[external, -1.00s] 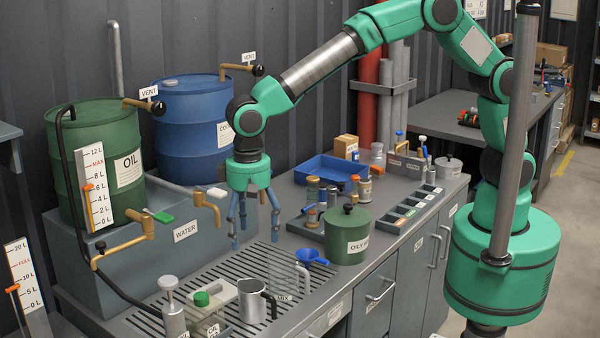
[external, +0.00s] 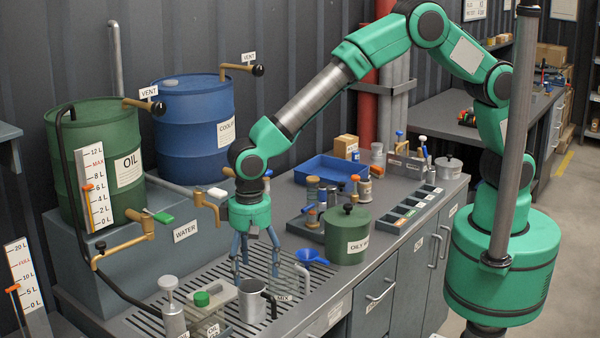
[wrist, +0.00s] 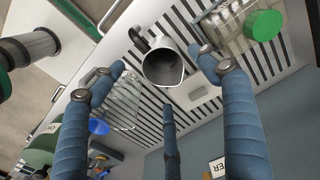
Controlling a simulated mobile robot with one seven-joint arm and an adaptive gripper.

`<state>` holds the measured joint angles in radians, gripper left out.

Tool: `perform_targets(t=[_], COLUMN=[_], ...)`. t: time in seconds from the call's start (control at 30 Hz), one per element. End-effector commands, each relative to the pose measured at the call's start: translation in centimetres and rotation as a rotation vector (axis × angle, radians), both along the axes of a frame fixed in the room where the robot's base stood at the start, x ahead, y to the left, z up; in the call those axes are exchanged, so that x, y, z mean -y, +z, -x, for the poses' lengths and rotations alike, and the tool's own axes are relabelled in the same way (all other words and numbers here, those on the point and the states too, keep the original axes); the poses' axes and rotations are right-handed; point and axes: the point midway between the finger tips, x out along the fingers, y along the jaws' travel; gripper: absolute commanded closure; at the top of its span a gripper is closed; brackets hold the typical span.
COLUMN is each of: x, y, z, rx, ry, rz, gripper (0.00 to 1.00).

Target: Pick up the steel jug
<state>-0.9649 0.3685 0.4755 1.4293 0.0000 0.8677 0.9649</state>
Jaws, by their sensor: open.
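The steel jug (external: 252,305) is a grey metal jug with a dark handle. It stands upright on the slotted drain grate at the front of the bench. In the wrist view the jug (wrist: 163,68) shows its open mouth, with its dark handle toward the upper left. My gripper (external: 245,272) is open and empty, with its blue fingers pointing down above and just behind the jug. In the wrist view the spread fingers of my gripper (wrist: 168,85) surround the jug's outline, apart from it.
A clear measuring jug marked MIX (external: 284,284) stands close right of the steel jug. A container with a green cap (external: 201,299) and a metal pump bottle (external: 172,308) stand to the left. A blue funnel (external: 312,257) and green lidded can (external: 348,236) are farther right.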

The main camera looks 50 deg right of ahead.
Motion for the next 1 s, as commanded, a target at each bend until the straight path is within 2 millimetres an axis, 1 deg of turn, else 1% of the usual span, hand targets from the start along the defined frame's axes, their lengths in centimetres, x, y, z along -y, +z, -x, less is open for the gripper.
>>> perform_targets(t=[0.03,0.1,0.3,0.43,0.77,0.87,1.0], x=[0.1,0.0,0.0,0.0,0.0,0.0,0.0], y=[-1.0,-2.1,-4.2,-4.7,-4.8,-5.2,-6.5], z=[0.0,0.0,0.0,0.0,0.0,0.0,-0.1], rx=[-0.002,-0.001,-0.001,0.0,0.0,-0.001,-0.001], ry=[0.0,0.0,0.0,0.0,0.0,0.0,0.0], rz=[0.003,0.002,0.001,0.0,0.001,0.001,0.002], gripper=[0.25,0.25,0.25,0.25,0.25,0.25,0.25])
